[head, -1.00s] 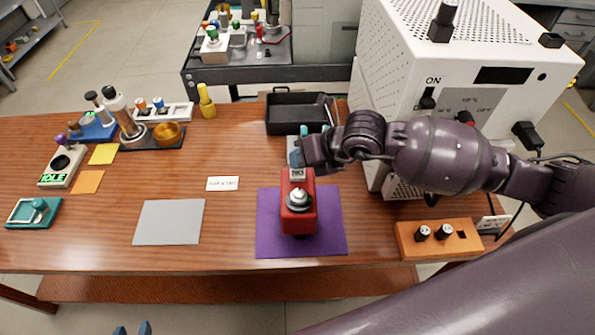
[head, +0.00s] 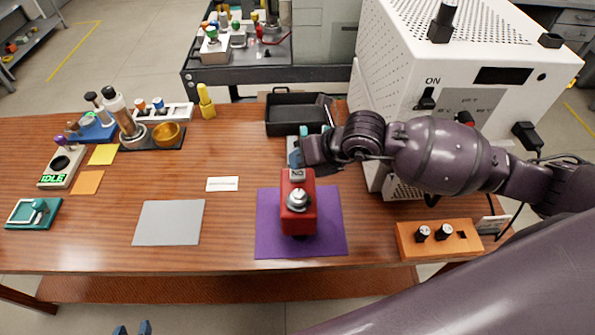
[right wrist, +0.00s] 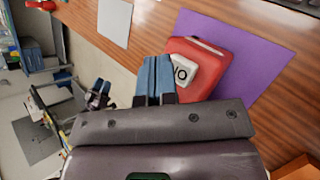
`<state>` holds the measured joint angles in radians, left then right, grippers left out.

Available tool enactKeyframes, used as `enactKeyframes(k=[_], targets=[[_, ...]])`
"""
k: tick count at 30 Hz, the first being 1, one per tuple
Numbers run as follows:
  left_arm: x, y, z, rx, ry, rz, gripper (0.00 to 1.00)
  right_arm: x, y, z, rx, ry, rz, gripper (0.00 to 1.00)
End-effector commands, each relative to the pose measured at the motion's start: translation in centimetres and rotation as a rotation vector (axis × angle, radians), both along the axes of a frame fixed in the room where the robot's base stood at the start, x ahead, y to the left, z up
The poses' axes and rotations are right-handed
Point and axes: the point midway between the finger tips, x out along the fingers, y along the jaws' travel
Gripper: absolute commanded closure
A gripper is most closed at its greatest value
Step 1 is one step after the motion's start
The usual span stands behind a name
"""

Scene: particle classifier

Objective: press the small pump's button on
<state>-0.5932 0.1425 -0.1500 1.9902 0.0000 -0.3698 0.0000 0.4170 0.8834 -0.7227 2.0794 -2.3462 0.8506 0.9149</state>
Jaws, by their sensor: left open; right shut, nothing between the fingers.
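The small pump (head: 298,215) is a red box with a silver knob on top, standing on a purple mat (head: 330,240). Its white rocker button (head: 297,175) is on the side facing away from me. The button also shows in the right wrist view (right wrist: 183,71), with "I" and "O" marks. My right gripper (head: 300,158) is at the far side of the pump, near the button. Its blue fingers (right wrist: 153,80) are shut with nothing between them, beside the button; I cannot tell if they touch it. My left gripper (head: 132,328) shows only its blue fingertips at the bottom edge, open.
A large white machine (head: 470,50) stands behind my right arm. An orange box with knobs (head: 437,239) is at the right front. A black tray (head: 293,112) lies behind the pump. A grey mat (head: 168,222) lies left. Bare table lies between the mats.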

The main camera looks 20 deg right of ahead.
Motion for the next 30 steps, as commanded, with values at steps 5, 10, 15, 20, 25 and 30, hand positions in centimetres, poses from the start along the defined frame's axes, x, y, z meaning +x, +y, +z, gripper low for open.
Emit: enactKeyframes(k=[5, 10, 15, 20, 25, 30], targets=[[0.05, -0.01, 0.11, 0.0, -0.002, 0.0, 0.57, 0.0, 0.0, 0.0, 0.0, 0.0, 0.0, 1.0], [-0.02, 0.0, 0.17, 0.0, -0.003, 0.0, 0.57, 0.0, 0.0, 0.0, 0.0, 0.0, 0.0, 1.0], [-0.36, 0.05, 0.03, 0.0, 0.004, 0.002, 0.57, 0.0, 0.0, 0.0, 0.0, 0.0, 0.0, 1.0], [-0.68, 0.1, -0.13, 0.0, 0.01, 0.004, 0.57, 0.01, 0.0, -0.01, 0.0, 0.0, 0.0, 1.0], [-0.69, 0.1, -0.18, 0.0, 0.011, 0.004, 0.57, -0.02, 0.01, -0.35, 0.0, 0.001, 0.0, 1.0], [-0.53, 0.07, -0.21, 0.001, 0.009, 0.003, 0.57, -0.04, 0.03, -0.85, 0.001, 0.001, 0.0, 1.0]])
